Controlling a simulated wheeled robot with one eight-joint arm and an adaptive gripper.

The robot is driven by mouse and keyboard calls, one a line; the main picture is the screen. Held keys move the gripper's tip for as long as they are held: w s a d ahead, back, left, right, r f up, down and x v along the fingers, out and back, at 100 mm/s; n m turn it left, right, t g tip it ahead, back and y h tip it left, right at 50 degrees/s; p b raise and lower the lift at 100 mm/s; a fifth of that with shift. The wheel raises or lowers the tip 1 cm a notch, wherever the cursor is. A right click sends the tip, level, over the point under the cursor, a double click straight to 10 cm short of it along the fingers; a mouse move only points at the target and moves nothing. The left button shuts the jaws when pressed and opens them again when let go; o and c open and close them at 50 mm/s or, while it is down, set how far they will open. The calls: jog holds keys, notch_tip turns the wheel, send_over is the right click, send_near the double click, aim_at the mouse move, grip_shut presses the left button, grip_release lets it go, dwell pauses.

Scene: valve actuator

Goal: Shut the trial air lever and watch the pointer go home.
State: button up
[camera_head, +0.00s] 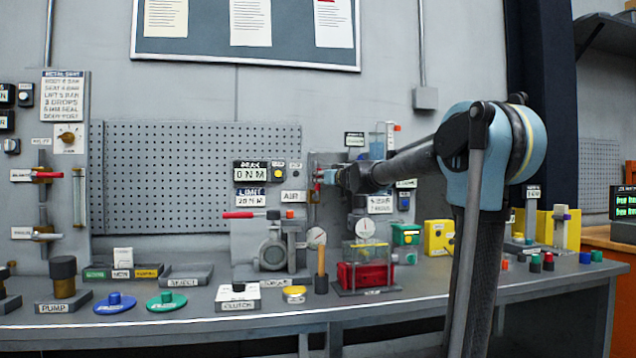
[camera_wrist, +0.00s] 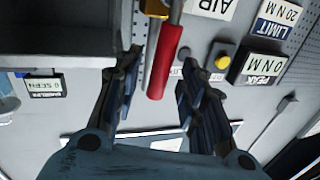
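A red lever handle (camera_wrist: 167,62) shows in the wrist view near the AIR label (camera_wrist: 212,6). My gripper (camera_wrist: 162,62) is open, with one finger on each side of the handle and gaps visible on both sides. In the head view my gripper (camera_head: 334,178) is at the wall panel, right of the AIR label (camera_head: 292,197), and hides most of the lever. Two round dials, one on the left (camera_head: 316,237) and one on the right (camera_head: 365,229), stand below; their pointers are too small to read.
A PEAK display (camera_head: 251,172) reads 0 NM above a LIMIT plate (camera_head: 251,197). Another red-handled lever (camera_head: 240,215) sits left, above the grey valve body (camera_head: 273,252).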

jog(key=shift+x, duration=1.45)
jog(key=shift+a, duration=0.1)
grip_shut()
